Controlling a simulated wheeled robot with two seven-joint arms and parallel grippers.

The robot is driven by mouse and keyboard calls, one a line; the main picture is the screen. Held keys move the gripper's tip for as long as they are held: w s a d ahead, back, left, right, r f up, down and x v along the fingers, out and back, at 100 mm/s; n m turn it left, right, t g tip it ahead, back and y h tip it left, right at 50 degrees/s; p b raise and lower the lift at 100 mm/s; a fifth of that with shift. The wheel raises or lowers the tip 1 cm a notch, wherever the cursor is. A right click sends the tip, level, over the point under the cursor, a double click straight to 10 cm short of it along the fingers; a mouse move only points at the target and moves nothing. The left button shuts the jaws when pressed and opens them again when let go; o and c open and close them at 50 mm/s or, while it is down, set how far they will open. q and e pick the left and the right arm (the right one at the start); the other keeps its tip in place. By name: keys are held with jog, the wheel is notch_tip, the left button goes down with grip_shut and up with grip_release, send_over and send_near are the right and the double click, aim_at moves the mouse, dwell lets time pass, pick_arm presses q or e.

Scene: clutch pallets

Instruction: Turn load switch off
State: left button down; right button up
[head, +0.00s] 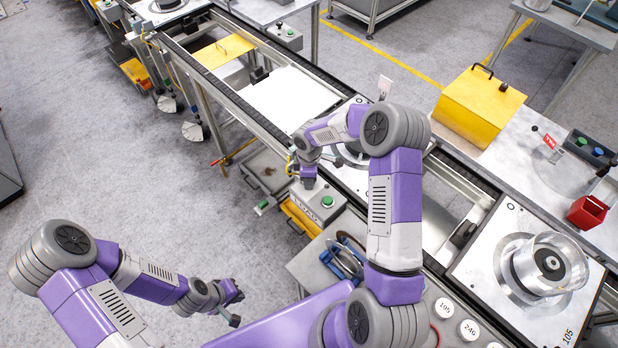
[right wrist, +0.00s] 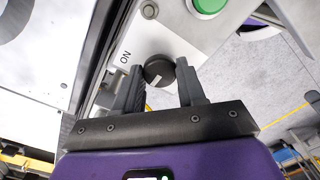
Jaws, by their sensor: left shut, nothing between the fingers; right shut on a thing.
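The load switch is a round black knob (right wrist: 158,70) on a light control box (head: 318,203) marked LOAD. A white mark shows on the knob's lower face, and the word ON is printed to its left in the right wrist view. My right gripper (right wrist: 160,88) is shut on the knob, with one dark finger on each side. In the head view the right gripper (head: 308,180) is at the box's upper left, and the knob is hidden there. My left gripper (head: 236,297) is shut and empty, low over the floor at the lower left, away from the box.
A green button (right wrist: 208,5) sits beside the knob on the same box. The conveyor rail (head: 250,113) runs close behind the box. A yellow bin (head: 299,217) is under the box. Open grey floor (head: 110,180) lies to the left.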

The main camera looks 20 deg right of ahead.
jog(key=shift+d+r, duration=0.1)
dwell(0.5)
jog(key=o, duration=1.1)
jog(key=shift+c, duration=0.2)
notch_tip(320, 180, up, 8)
jog(key=shift+f, duration=0.25)
